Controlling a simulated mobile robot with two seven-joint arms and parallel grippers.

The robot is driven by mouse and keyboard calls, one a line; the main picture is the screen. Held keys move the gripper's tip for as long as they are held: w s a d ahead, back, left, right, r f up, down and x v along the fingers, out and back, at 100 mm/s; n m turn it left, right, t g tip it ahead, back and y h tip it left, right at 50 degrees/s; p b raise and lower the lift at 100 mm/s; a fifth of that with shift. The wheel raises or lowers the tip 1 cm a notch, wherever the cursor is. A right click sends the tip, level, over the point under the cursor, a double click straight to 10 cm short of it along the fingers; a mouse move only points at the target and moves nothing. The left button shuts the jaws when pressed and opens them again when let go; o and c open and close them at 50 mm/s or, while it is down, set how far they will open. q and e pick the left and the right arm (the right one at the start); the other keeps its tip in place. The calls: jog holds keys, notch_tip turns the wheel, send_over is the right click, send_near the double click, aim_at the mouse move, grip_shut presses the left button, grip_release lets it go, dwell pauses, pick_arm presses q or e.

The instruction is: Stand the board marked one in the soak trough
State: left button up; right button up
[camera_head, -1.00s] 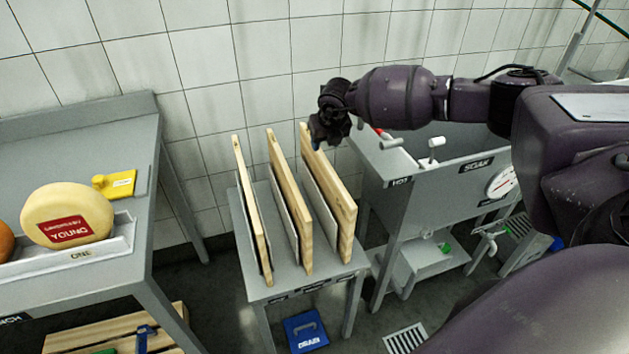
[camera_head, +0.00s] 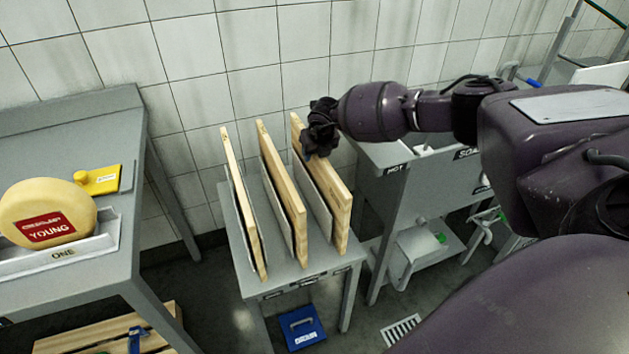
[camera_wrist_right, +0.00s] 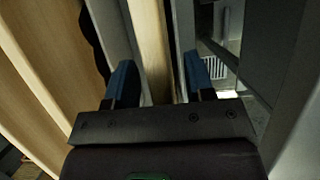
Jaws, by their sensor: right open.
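Three pale wooden boards stand on edge on a small grey table: a left board (camera_head: 244,205), a middle board (camera_head: 285,190) and a right board (camera_head: 325,190). I cannot read which is marked one; the labels on the table's front edge are too small. My right gripper (camera_head: 318,145) is at the upper part of the right board. In the right wrist view its open blue fingers (camera_wrist_right: 160,85) lie on either side of a board's edge (camera_wrist_right: 150,45), with gaps visible. The grey soak trough (camera_head: 440,185), labelled SOAK, stands to the right, partly hidden by my arm. My left gripper is out of view.
A grey bench (camera_head: 130,190) at left holds a cheese wheel (camera_head: 48,213) labelled YOUNG and a yellow object (camera_head: 98,180). A HOT label (camera_head: 396,169) marks the trough unit's near corner. A blue item (camera_head: 301,327) lies under the board table (camera_head: 238,270). A tiled wall stands behind.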

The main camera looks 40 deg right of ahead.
grip_shut()
dwell(0.3)
dwell(1.1)
jog(key=shift+w, duration=0.1)
